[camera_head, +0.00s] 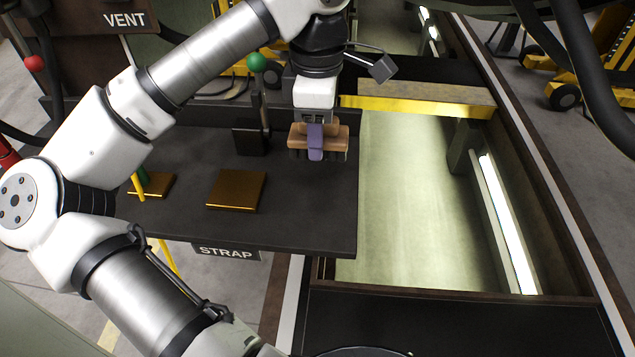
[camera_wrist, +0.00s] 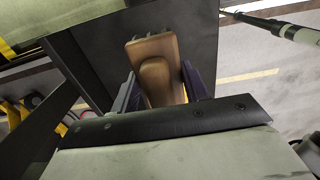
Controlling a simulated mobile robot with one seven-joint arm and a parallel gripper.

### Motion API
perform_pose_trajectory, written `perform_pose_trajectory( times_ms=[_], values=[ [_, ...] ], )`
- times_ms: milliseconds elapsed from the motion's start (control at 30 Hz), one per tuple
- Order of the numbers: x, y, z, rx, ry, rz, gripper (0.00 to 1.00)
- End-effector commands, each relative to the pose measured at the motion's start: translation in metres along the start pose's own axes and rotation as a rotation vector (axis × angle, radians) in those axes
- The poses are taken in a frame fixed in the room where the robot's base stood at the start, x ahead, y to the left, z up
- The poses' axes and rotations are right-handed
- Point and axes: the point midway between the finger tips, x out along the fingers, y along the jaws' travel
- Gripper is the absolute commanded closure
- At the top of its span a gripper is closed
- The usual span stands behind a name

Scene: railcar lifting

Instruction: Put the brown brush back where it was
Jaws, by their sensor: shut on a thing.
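The brown brush (camera_head: 336,134) is at the right end of the dark grey shelf (camera_head: 300,215), near its right edge. My gripper (camera_head: 315,142) is shut on the brush from above, with a purple finger across its near side. In the wrist view the brush (camera_wrist: 158,72) lies between the two purple-grey fingers (camera_wrist: 160,90), its raised middle block between them and dark bristles at its far end. I cannot tell whether the bristles touch the shelf or hang just above it.
Two gold-brown plates (camera_head: 237,189) (camera_head: 153,186) lie on the shelf, left of the brush. A green-knobbed lever (camera_head: 256,63) stands behind. A STRAP label (camera_head: 226,252) is on the front edge. A lit pit (camera_head: 410,200) opens to the right; a yellow-edged beam (camera_head: 418,107) crosses behind it.

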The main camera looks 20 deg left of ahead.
Motion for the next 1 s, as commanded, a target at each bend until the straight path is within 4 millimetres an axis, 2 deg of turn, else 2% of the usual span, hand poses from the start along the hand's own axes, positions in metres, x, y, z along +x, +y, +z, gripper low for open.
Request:
perform_pose_trajectory(
  times_ms=[33, 200, 467, 700, 1000],
  values=[
    [0.023, 0.0, 0.0, 0.0, -0.001, -0.001, 0.73],
    [0.053, 0.0, 0.0, 0.001, -0.002, 0.001, 0.73],
    [0.07, 0.0, 0.0, 0.001, -0.001, -0.001, 0.73],
    [0.104, 0.0, 0.0, 0.001, -0.003, 0.0, 0.73],
    [0.104, 0.0, 0.0, 0.001, -0.001, 0.0, 0.73]
  ],
)
